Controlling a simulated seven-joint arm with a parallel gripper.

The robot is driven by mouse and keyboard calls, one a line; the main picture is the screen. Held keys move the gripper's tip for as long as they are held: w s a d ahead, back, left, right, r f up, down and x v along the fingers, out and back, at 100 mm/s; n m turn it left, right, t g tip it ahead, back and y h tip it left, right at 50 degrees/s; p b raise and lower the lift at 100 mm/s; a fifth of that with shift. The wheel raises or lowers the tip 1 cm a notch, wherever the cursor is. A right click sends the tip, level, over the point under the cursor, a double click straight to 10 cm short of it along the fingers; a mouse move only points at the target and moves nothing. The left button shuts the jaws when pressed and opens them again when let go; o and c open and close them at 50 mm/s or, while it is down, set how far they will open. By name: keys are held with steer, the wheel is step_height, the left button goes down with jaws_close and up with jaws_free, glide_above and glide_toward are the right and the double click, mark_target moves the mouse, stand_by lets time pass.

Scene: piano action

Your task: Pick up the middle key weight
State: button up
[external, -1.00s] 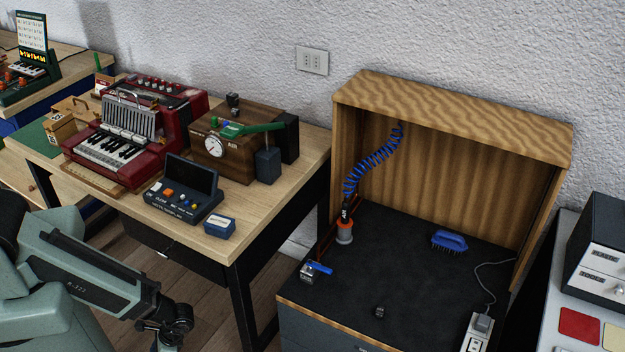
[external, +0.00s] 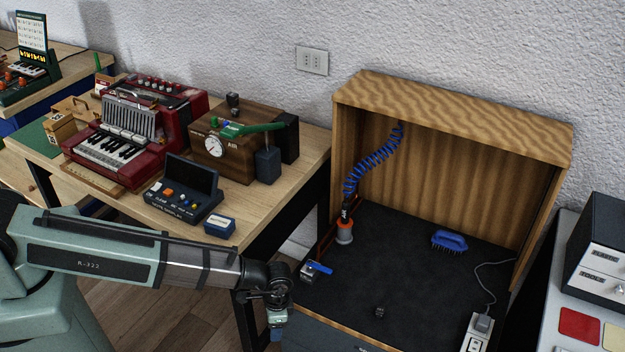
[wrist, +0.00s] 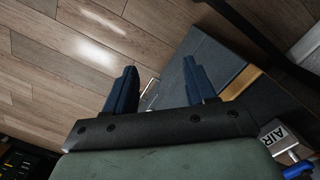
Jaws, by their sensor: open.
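The red keyboard unit (external: 100,165) stands on the wooden bench at left, with black and white keys. A row of small pale blocks (external: 126,133) lies across the back of its keys. These may be the key weights, but they are too small to tell for sure. My gripper (external: 276,334) is far to the right of them, low in front of the black-floored booth. In the wrist view my gripper (wrist: 158,78) has its two dark blue fingers spread apart with nothing between them. The key weights do not show in the wrist view.
A dark console (external: 183,190), a small blue box (external: 220,226) and a wooden box with a dial (external: 222,150) share the bench. The booth holds an air valve (external: 308,272), a blue brush (external: 449,240) and a small dark cube (external: 380,312). Wooden floor lies between bench and booth.

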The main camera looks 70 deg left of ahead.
steer(key=w+d+r+m+t, duration=0.15)
steer(key=w+r, duration=0.35)
steer(key=w, duration=0.5)
steer(key=w+d+r+m+t, duration=0.1)
steer(key=w+d+r+m, duration=0.1)
steer(key=w+r, duration=0.6)
steer(key=r+m+g, duration=0.1)
steer(key=r+m, duration=0.1)
steer(key=m, duration=1.9)
glide_above(381, 309)
step_height(381, 309, down, 14)
steer(key=shift+r, duration=0.1)
steer(key=shift+c, duration=0.4)
jaws_close()
